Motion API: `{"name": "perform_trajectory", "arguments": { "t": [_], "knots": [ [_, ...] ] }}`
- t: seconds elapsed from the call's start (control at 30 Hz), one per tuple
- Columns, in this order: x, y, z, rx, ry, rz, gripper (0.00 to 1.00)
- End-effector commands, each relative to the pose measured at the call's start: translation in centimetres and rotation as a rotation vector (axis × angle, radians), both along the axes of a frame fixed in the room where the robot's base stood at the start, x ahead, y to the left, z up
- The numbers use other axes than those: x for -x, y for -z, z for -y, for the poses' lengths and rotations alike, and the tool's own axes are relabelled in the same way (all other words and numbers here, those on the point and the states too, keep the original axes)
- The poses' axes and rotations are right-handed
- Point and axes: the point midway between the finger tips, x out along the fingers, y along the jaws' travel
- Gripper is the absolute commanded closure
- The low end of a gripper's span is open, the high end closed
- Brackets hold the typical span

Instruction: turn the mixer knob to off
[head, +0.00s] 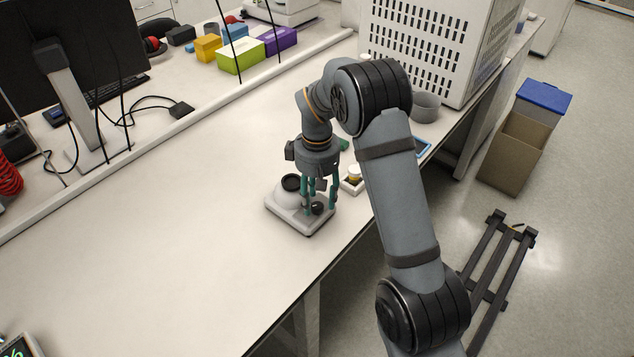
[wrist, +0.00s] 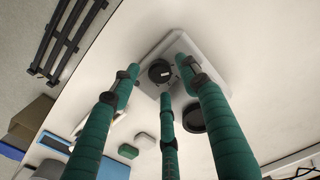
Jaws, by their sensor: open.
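The mixer (head: 283,214) is a small pale grey-white unit on the bench, with a round black cup top (head: 291,183). Its black knob (head: 317,208) sits on the low part of its base. My gripper (head: 319,198) points down over the knob, with three green fingers spread open. In the wrist view, the knob (wrist: 160,71) shows between the spread fingertips (wrist: 158,80), and the black cup (wrist: 194,117) lies beside it, partly behind a finger. I cannot tell whether any finger touches the knob, and its setting mark is not readable.
A small white tray with a yellow-banded jar (head: 354,177) stands close behind the mixer. A perforated white cabinet (head: 440,45) and a grey cup (head: 425,106) are farther back. The bench's front edge is near the mixer's right; the bench to its left is clear.

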Motion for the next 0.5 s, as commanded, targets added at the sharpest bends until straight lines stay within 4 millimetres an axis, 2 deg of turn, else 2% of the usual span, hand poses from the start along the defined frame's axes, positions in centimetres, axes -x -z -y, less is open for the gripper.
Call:
{"name": "perform_trajectory", "arguments": {
  "t": [0.3,0.5],
  "knots": [
    [-0.2,-6.8,-0.1,-0.003,0.0,0.007,0.55],
    [-0.1,-9.7,0.0,-0.002,0.0,0.004,0.55]
  ]
}}
